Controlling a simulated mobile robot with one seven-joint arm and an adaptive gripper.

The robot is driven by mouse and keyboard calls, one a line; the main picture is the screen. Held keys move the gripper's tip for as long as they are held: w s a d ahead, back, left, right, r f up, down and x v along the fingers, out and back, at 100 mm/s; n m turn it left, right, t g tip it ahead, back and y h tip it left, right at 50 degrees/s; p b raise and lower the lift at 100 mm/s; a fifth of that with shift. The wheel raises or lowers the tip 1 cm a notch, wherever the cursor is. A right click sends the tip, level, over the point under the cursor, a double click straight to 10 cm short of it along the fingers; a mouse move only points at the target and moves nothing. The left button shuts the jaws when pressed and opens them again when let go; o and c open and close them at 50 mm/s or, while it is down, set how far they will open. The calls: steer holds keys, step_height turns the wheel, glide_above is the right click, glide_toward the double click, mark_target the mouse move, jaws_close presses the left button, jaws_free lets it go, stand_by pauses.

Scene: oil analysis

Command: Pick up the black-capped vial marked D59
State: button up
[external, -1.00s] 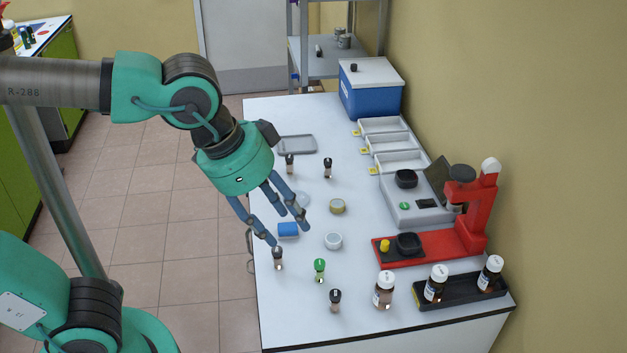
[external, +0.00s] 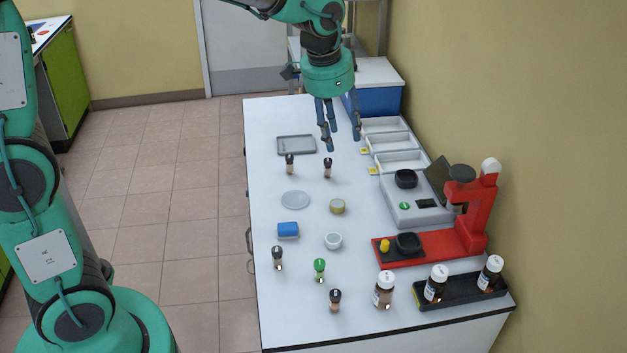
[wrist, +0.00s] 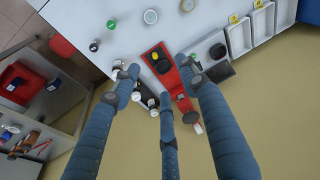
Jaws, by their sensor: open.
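Several small black-capped vials stand upright on the white table in the external view: two at the back, a left one (external: 290,164) and a right one (external: 327,168), one at the front left (external: 277,258) and one at the front (external: 335,300). Their markings are too small to read, so I cannot tell which is D59. My gripper (external: 339,140) is open and empty, fingers pointing down, above the back of the table near the right back vial. In the wrist view its fingers (wrist: 160,78) are spread with nothing between them.
Behind are a grey tray (external: 296,145) and white bins (external: 392,143). A red stand (external: 470,235) and brown bottles (external: 384,290) line the right and front.

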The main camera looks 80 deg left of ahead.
steer(key=w+a+f+p, duration=0.2)
steer(key=a+f+p, duration=0.1)
steer(key=a, duration=0.8)
steer(key=n+g+h+p, duration=0.1)
steer(key=n+g+p, duration=0.1)
steer(key=p, duration=0.5)
glide_above(289, 156)
step_height(289, 156, down, 18)
steer(key=shift+s+d+r, duration=0.1)
steer(key=shift+s+r, duration=0.05)
steer(key=shift+f, duration=4.3)
steer(key=shift+f, duration=0.15)
steer(key=shift+f+p, duration=0.35)
steer(key=shift+f, duration=2.15)
